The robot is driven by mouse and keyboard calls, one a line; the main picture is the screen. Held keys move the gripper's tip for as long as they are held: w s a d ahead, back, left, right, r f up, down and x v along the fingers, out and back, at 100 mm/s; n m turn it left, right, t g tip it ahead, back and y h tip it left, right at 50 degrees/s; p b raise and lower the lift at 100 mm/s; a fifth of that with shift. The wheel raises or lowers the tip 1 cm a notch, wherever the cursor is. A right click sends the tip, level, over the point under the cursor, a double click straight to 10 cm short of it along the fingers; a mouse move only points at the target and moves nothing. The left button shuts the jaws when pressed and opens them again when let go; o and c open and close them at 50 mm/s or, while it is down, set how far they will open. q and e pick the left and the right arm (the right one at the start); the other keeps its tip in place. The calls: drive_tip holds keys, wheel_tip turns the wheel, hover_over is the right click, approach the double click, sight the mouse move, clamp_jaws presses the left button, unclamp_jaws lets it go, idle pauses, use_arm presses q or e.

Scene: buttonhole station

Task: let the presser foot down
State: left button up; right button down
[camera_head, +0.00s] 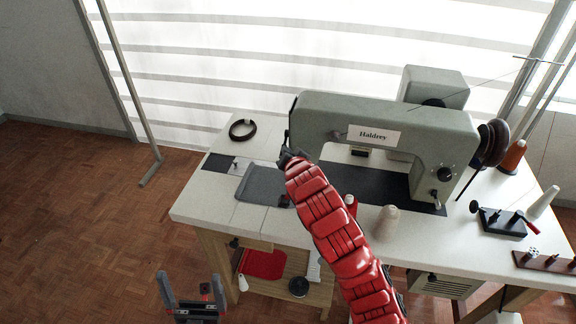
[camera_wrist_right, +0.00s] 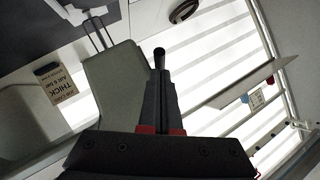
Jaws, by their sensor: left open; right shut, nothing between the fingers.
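The grey-green sewing machine (camera_head: 430,128) stands on a white table. My right gripper (camera_head: 291,155) is at the left end of its head, with my red arm across the front. In the right wrist view the fingers (camera_wrist_right: 162,85) are shut and empty beside the grey machine head (camera_wrist_right: 116,85). A dark rod with a rounded end (camera_wrist_right: 159,52) shows at the fingertips; whether they touch it I cannot tell. It may be the presser lever. The presser foot is not clearly visible; my gripper and arm cover that area in the head view. My left gripper (camera_head: 188,282) is open and empty, low in front of the table.
On the table (camera_head: 200,205) are a black ring (camera_head: 242,129), grey cloth (camera_head: 262,186), a cream thread cone (camera_head: 388,222) and a dark stand (camera_head: 500,222). A tag (camera_wrist_right: 57,84) reading "THICK" shows in the wrist view. A shelf (camera_head: 275,285) under the table holds a red item. Floor at left is clear.

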drive_tip(key=shift+s+r, duration=0.1)
drive_tip(key=shift+r, duration=0.6)
drive_tip(key=shift+r, duration=0.55)
